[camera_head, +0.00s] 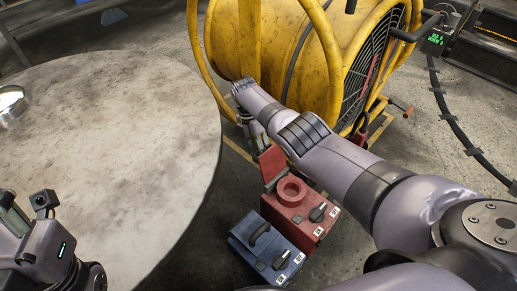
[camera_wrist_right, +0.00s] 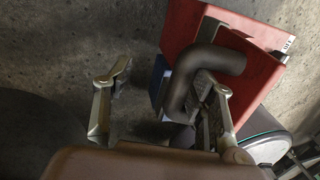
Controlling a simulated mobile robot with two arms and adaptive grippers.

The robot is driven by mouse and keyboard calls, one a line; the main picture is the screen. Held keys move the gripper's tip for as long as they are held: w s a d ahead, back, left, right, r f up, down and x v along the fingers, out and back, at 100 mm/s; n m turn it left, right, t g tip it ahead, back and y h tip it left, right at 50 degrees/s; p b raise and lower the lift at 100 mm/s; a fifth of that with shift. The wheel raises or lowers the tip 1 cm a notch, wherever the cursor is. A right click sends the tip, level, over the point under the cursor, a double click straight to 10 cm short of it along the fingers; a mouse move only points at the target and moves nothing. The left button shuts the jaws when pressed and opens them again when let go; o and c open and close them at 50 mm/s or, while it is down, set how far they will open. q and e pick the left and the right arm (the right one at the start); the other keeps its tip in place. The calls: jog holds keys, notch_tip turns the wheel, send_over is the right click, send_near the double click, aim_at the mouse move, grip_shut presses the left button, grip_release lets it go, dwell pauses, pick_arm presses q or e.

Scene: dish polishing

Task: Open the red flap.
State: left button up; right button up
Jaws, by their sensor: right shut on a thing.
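The red box (camera_head: 300,216) stands low beside the round table, with a round raised opening on its top uncovered. Its red flap (camera_head: 271,163) stands raised at the back edge of the box, tilted away from the opening. In the right wrist view the red flap (camera_wrist_right: 268,68) carries a dark curved handle (camera_wrist_right: 222,60). My right gripper (camera_head: 254,128) is at the flap, its fingers (camera_wrist_right: 165,95) by the handle and shut on it; the contact is partly hidden. My left gripper shows only partly at the lower left, over the table; its fingertips are unclear.
A blue box (camera_head: 265,250) with a dark handle on its shut top stands beside the red box. The round table (camera_head: 120,140) fills the left. A yellow drum-shaped machine (camera_head: 310,45) stands close behind my right arm. A black cable (camera_head: 455,125) lies on the floor at right.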

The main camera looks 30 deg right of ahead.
jog(key=shift+w+a+r, duration=0.2)
jog(key=shift+w+a, duration=0.05)
jog(key=shift+a, duration=0.15)
jog(key=s+v, duration=0.2)
jog(key=v, duration=0.7)
jog(key=shift+s+d+r, duration=0.2)
jog(key=shift+d+r, duration=0.25)
jog(key=shift+d, duration=0.2)
